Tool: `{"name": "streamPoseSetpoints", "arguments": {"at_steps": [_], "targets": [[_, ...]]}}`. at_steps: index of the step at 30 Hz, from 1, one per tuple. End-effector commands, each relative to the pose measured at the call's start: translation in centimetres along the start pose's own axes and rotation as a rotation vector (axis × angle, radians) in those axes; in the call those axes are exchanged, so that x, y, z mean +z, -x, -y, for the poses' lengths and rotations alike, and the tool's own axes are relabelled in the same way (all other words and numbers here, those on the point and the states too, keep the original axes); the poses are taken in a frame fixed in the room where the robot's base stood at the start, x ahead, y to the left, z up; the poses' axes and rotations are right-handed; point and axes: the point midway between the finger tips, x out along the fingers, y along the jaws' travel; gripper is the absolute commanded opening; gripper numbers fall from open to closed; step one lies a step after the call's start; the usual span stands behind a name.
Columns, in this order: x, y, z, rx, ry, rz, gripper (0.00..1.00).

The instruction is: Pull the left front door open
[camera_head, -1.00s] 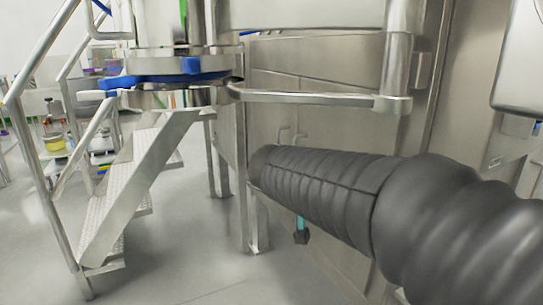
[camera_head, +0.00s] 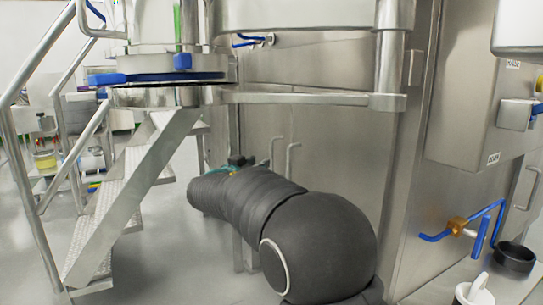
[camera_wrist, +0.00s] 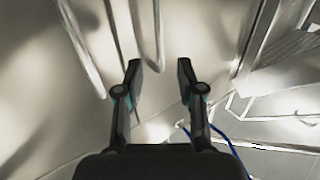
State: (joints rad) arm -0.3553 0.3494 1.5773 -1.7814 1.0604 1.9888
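Steel door panels stand behind my arm in the head view, with two upright bar handles, a left one (camera_head: 272,150) and a right one (camera_head: 290,160), close together. The left front door's seam is hard to make out. In the wrist view my gripper (camera_wrist: 161,78) is open, with its two dark fingers apart and nothing between them. A bent metal bar (camera_wrist: 159,35) lies beyond the fingertips, and another bar (camera_wrist: 82,48) is to the left. I cannot tell which handle each is. In the head view my gripper (camera_head: 240,161) is mostly hidden behind my arm, left of the handles.
Metal stairs with a railing (camera_head: 62,110) stand at left. A large steel vessel with a horizontal support arm (camera_head: 300,98) hangs above. A steel cabinet with blue pipes (camera_head: 432,237) and a black cup (camera_head: 514,257) are at right. Grey floor is open between stairs and doors.

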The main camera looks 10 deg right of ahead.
Motion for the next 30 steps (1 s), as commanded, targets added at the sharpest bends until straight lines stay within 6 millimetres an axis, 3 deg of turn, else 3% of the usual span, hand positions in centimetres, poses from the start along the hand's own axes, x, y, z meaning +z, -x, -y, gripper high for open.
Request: {"name": "streamPoseSetpoints", "arguments": {"at_steps": [9,15,28,30], "targets": [[-0.1,-6.0,-0.1,0.004,0.000,0.001,0.38],[0.0,-8.3,-0.1,0.002,0.002,0.001,0.38],[0.0,-9.1,-0.1,0.000,0.001,0.001,0.38],[0.0,-9.1,-0.1,0.000,0.001,0.001,0.23]]}}
